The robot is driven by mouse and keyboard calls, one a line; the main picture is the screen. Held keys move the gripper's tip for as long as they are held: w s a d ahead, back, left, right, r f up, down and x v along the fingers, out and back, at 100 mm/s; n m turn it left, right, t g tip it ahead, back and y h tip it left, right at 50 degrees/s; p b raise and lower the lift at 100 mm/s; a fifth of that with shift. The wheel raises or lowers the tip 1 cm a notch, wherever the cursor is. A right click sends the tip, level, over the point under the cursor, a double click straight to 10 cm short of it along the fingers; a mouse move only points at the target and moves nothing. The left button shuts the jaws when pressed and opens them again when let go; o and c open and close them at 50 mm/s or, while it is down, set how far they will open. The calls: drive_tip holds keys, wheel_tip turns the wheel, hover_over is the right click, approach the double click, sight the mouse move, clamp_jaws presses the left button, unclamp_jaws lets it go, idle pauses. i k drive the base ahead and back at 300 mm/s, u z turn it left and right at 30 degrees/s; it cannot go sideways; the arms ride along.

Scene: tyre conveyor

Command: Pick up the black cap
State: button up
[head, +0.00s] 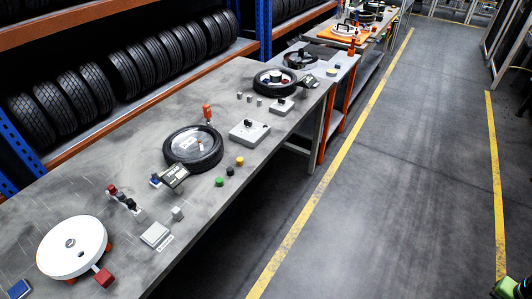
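The black cap (230,171) is a small round piece standing on the grey workbench (110,185), near its aisle-side edge. It is in a short row between a green cap (219,182) and a yellow-orange cap (240,161), apart from both. Nothing covers it. I cannot make out my gripper's fingers in the head view. Only a green and black part (507,288) is cut off at the bottom right corner, far from the cap; I cannot tell which part it is.
A tyre (193,150) and a tilted display (175,176) lie left of the caps. A grey box with knobs (249,132) stands behind them. A white disc (72,246) is at the near left. The aisle floor (395,180) at right is clear.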

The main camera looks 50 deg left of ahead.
sight(229, 171)
drive_tip(key=i, duration=0.6)
drive_tip(key=u, duration=5.05)
drive_tip(key=i, duration=0.15)
drive_tip(key=z, duration=2.45)
drive_tip(key=k, duration=0.15)
drive_tip(key=u, duration=0.8)
drive_tip(key=i, duration=1)
drive_tip(key=u, duration=0.3)
